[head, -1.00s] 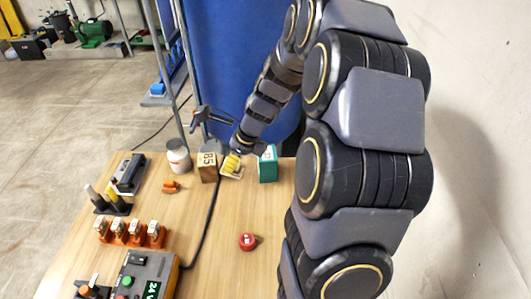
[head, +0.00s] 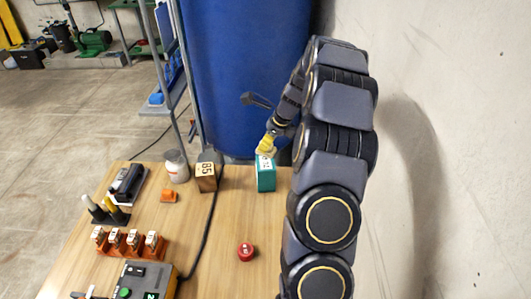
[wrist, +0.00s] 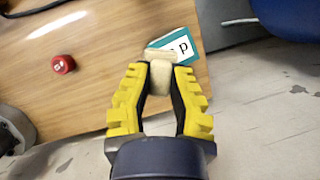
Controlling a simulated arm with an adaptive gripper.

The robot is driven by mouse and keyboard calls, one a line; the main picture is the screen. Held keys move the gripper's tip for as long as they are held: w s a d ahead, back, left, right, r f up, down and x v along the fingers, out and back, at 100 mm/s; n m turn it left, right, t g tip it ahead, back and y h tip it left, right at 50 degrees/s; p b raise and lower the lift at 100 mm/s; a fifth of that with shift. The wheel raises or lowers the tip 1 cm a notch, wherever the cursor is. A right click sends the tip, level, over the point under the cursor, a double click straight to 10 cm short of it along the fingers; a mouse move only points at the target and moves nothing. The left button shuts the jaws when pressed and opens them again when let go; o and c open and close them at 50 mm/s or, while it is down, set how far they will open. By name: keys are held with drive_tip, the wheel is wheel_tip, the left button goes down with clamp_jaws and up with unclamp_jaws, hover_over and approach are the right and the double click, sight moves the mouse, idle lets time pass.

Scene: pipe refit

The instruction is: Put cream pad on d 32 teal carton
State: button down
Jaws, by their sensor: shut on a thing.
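The cream pad (wrist: 160,76) is between the yellow fingertips of my gripper (wrist: 159,80), which is shut on it. The teal carton (head: 266,181) stands upright at the table's back edge. I cannot tell whether pad and carton touch.
A red button-like piece (head: 245,252) lies nearer on the table. A blue drum (head: 240,80) is behind. The table between block and carton is clear.

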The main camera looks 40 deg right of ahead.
sight(261, 161)
drive_tip(key=f, duration=0.1)
drive_tip(key=w+d+f, duration=0.1)
drive_tip(key=w+f, duration=0.1)
drive_tip(key=shift+w+d+f, duration=0.1)
drive_tip(key=shift+d+f, duration=0.05)
drive_tip(key=shift+d, duration=0.15)
drive_tip(key=shift+f, duration=1.55)
drive_tip(key=shift+f, duration=0.15)
drive_tip(key=c, duration=1.1)
unclamp_jaws()
